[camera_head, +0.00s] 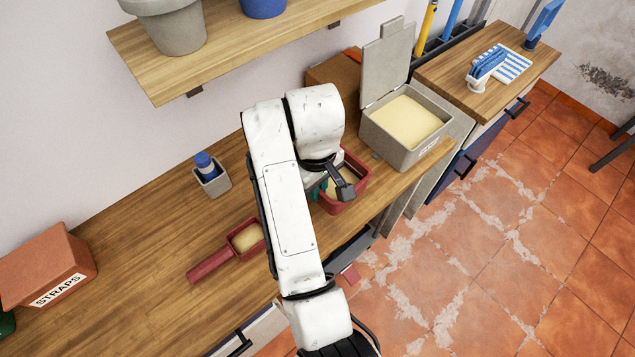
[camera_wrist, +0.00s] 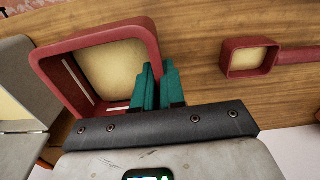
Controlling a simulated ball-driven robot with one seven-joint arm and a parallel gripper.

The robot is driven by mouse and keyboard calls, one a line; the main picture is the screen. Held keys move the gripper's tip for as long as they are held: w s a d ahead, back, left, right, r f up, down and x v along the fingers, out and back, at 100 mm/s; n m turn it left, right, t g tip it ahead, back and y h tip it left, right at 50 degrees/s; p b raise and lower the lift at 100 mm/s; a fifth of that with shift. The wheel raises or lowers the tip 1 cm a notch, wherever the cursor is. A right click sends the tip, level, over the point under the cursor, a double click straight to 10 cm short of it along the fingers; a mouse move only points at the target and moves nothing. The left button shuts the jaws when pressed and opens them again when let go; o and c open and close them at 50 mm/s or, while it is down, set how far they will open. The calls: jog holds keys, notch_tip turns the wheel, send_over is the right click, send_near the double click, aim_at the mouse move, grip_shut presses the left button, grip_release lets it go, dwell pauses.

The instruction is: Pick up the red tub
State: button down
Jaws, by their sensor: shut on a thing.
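The red tub (camera_head: 358,181) stands on the wooden bench, near its front edge, with pale yellow contents inside. My arm hides part of it in the head view. In the wrist view the red tub (camera_wrist: 152,36) fills the upper left. My gripper (camera_wrist: 157,72) has teal fingers at the tub's near right corner. The fingers are close together and shut on the tub's wall. The tub looks upright; I cannot tell whether its base touches the bench.
A red scoop (camera_head: 213,263) with pale contents lies left of my arm. A grey lidded bin (camera_head: 398,155) stands right of the tub. A small grey pot (camera_head: 213,181) holds a blue-capped item. A box marked STRAPS (camera_head: 50,262) is far left. A shelf (camera_head: 235,40) hangs above.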

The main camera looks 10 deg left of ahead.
jog(key=s+d+r+p, duration=0.1)
jog(key=s+r+p, duration=0.4)
jog(key=s, duration=0.4)
jog(key=shift+s, duration=0.4)
jog(key=shift+d+r, duration=0.1)
jog(key=c, duration=1.7)
grip_release()
grip_shut()
